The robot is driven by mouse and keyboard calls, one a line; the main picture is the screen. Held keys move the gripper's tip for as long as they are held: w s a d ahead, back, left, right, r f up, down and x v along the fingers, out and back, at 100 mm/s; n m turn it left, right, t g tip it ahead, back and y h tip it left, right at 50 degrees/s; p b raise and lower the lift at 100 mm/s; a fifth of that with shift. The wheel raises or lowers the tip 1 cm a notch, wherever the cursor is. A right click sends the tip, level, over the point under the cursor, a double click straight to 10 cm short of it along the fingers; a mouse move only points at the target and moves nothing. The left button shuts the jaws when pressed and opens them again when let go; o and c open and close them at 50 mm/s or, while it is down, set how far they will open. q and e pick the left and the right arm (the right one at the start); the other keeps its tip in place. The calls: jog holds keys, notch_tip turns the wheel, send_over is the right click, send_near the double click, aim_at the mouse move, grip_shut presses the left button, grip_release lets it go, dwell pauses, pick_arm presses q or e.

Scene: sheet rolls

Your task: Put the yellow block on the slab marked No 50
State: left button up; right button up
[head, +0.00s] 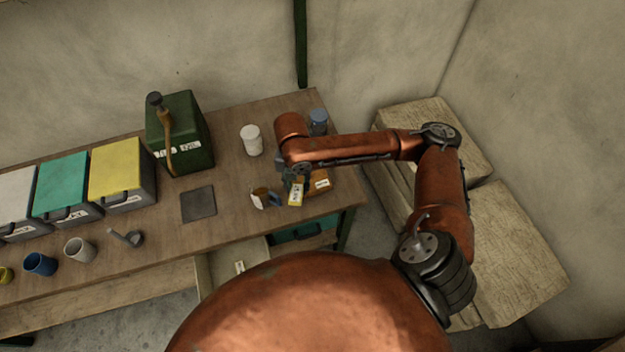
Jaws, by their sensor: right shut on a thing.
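The yellow block (296,194) has a pale label on its face and is at the right part of the workbench. My right gripper (296,182) is shut on the yellow block from above, and the wrist partly hides the hold. An orange-brown slab (319,184) with a white label is just right of the block; the label's writing is too small to read. I cannot tell whether block and slab touch. A flat dark grey slab (198,204) lies further left with no readable mark. My left gripper is not in view.
Lidded bins (122,175) and several cups are at left. A drawer (232,268) is open below the bench.

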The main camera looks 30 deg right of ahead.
jog(key=n, duration=0.2)
jog(key=s+n+p, duration=0.1)
jog(key=n, duration=0.1)
jog(key=shift+s+d, duration=0.1)
jog(key=shift+n, duration=0.5)
jog(key=shift+d+f, duration=0.15)
jog(key=shift+d, duration=0.05)
send_near(311, 179)
jog(key=s+a+r, duration=0.2)
jog(key=s+a, duration=0.1)
jog(key=f, duration=0.1)
jog(key=w+d+f, duration=0.2)
jog(key=shift+w+f, duration=0.2)
jog(key=shift+f, duration=0.2)
jog(key=shift+w+d+f, duration=0.4)
jog(key=shift+d+f, duration=0.05)
jog(key=shift+f, duration=1.75)
jog(key=shift+f, duration=0.1)
